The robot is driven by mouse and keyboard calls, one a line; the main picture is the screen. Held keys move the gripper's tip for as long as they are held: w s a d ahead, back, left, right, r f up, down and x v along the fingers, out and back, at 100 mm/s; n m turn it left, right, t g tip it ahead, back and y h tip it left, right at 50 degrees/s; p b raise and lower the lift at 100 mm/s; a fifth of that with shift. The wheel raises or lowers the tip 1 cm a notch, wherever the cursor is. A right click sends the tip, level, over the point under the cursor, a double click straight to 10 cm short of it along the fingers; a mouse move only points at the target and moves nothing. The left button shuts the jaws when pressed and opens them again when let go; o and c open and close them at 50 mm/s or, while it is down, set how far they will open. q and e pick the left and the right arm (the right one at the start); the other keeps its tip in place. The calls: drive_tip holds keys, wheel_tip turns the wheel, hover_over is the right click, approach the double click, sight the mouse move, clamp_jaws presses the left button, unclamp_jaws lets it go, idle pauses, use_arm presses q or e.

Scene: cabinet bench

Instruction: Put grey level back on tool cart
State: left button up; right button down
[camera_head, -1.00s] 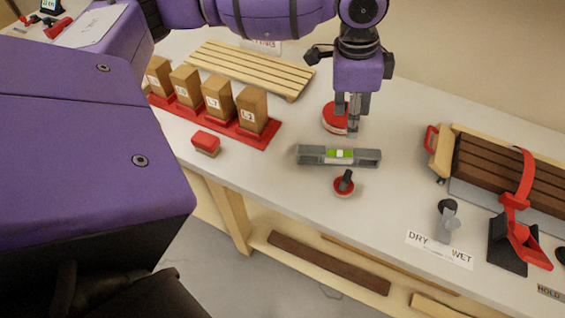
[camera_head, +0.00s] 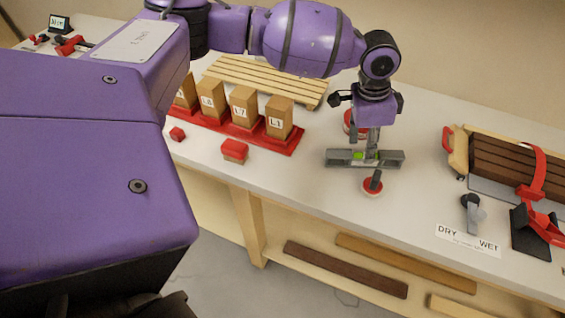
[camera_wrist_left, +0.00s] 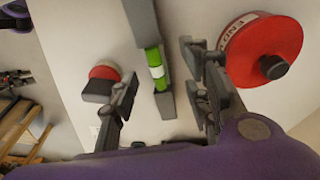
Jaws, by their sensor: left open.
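The grey level (camera_head: 340,157) with a green vial lies on the pale bench top. My left gripper (camera_head: 371,143) is directly over it, pointing down, with its fingers at the level's middle. In the left wrist view the level (camera_wrist_left: 143,25) runs between the two spread fingers of the open left gripper (camera_wrist_left: 160,78), with its green and white vial part showing. I cannot tell whether a finger touches it. My right gripper is not in view. No tool cart is clearly identifiable; a surface with red tools (camera_head: 70,45) shows at the far left.
A red round tape (camera_wrist_left: 262,50) is close behind the gripper. Wooden blocks on a red rack (camera_head: 279,118) stand left. A clamped dark plank stack (camera_head: 500,162) is at right.

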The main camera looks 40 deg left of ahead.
use_arm(q)
drive_tip(key=f, duration=0.3)
drive_tip(key=shift+d+f, duration=0.25)
drive_tip(key=shift+d, duration=0.05)
drive_tip(key=shift+r, duration=0.1)
clamp_jaws()
